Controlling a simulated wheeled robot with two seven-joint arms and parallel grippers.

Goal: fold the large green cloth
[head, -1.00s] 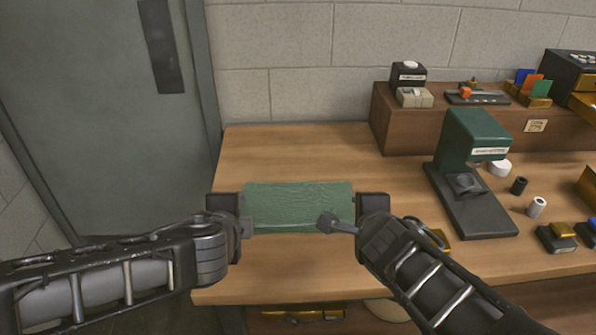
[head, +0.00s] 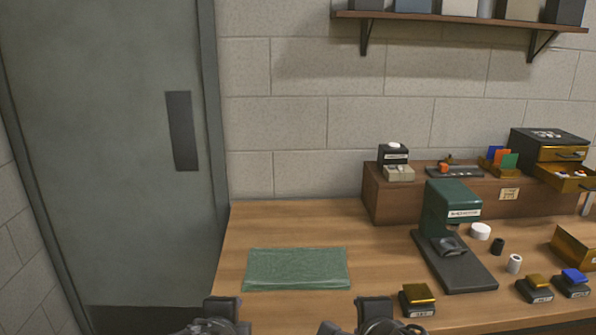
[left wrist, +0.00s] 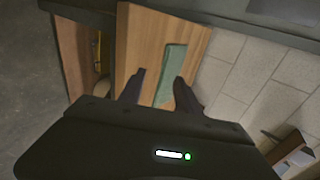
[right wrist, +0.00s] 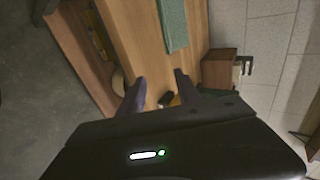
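The green cloth (head: 296,269) lies flat on the wooden table as a neat rectangle near its left end. It also shows in the left wrist view (left wrist: 171,72) and in the right wrist view (right wrist: 173,24). My left gripper (left wrist: 156,88) is open and empty, its fingers apart, held back from the cloth. My right gripper (right wrist: 160,88) is also open and empty, apart from the cloth. In the head view both grippers show only at the bottom edge, below the cloth, with their fingertips mostly cut off.
A green press-like device (head: 452,215) on a dark base stands right of the cloth. A gold-topped block (head: 417,298) sits near the front edge. A wooden riser (head: 400,200) runs along the back right. The table around the cloth is clear.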

